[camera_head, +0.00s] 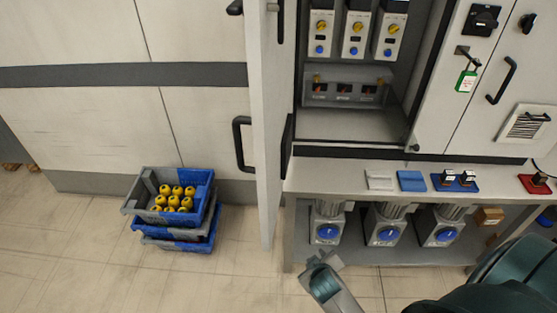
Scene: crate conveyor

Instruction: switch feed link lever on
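The open cabinet (424,72) at top centre holds three white modules, each with a yellow knob and a blue button. Below them is a grey panel (347,88) with three small dark windows and small orange-yellow parts on top. No part is clearly readable as the feed link lever; the labels are too small to read. My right gripper (322,262) is low at bottom centre, in front of the bench and well apart from the cabinet. It holds nothing that I can see, and its finger opening is unclear. My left gripper is not in view.
An open cabinet door (268,120) juts out left of the cabinet. A bench (330,176) below carries small pads and blocks, with three grey units with blue dials (327,232) underneath. Stacked blue-grey crates (140,190) with yellow items stand left. The floor between is clear.

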